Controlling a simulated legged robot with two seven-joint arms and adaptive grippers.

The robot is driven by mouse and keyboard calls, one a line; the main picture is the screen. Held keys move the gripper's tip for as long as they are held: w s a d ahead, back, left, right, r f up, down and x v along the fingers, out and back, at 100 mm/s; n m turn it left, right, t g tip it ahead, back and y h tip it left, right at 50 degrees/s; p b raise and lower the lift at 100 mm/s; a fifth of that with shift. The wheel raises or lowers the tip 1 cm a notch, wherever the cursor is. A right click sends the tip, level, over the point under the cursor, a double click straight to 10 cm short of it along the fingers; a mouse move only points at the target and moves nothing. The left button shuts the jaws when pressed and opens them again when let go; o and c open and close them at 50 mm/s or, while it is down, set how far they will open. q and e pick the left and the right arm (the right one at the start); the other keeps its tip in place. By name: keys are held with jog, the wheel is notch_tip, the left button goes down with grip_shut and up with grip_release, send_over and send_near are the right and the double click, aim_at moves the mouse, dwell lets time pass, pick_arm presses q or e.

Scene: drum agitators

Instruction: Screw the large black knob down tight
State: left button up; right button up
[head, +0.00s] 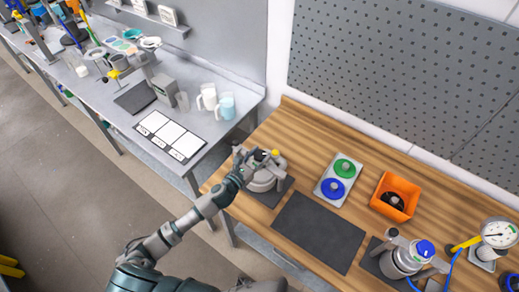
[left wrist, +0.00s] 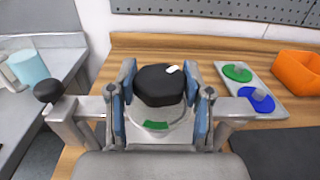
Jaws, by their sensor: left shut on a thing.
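The large black knob (left wrist: 160,85) has several flat sides and a small white mark on its top. It sits on top of a grey drum agitator, whose round body (head: 264,178) stands at the left end of the wooden bench. My left gripper (left wrist: 160,90) is shut on the knob, with one blue-padded finger on each side of it. In the head view my left gripper (head: 249,162) reaches over the agitator and hides most of the knob. A green patch (left wrist: 156,125) shows below the knob. My right gripper is not in view.
A small black ball knob (left wrist: 48,90) stands left of the gripper. A tray with a green disc (head: 345,168) and a blue disc (head: 332,189), an orange bin (head: 395,195) and a second device with a blue knob (head: 424,249) stand to the right. A dark mat (head: 319,232) is bare.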

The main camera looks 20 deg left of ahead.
pick_arm(q)
jog(key=shift+w+a+r+m+g+h+p, duration=0.1)
jog(key=shift+m+g+h+p, duration=0.2)
jog(key=shift+m+h, duration=0.25)
jog(key=shift+w+a+r+m+g+h+p, duration=0.1)
jog(key=shift+m+g+h+p, duration=0.15)
jog(key=shift+m+h, duration=0.3)
jog(key=m+g+h, duration=0.1)
jog(key=h, duration=0.1)
jog(key=shift+f+m+g+h, duration=0.15)
jog(key=shift+m+g+h, duration=0.15)
jog(key=shift+g, duration=0.05)
jog(key=m+g+h+b, duration=0.1)
jog(key=m+g+h, duration=0.1)
jog(key=g+h, duration=0.1)
jog(key=shift+d+f+m+b, duration=0.1)
jog(key=shift+f+m+b, duration=0.05)
jog(key=shift+m+b, duration=0.2)
jog(key=shift+m+g+h+b, duration=0.6)
jog(key=shift+m+g, duration=0.15)
jog(key=shift+g, duration=0.45)
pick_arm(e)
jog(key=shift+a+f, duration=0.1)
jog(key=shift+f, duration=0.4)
pick_arm(q)
jog(key=shift+r, duration=0.2)
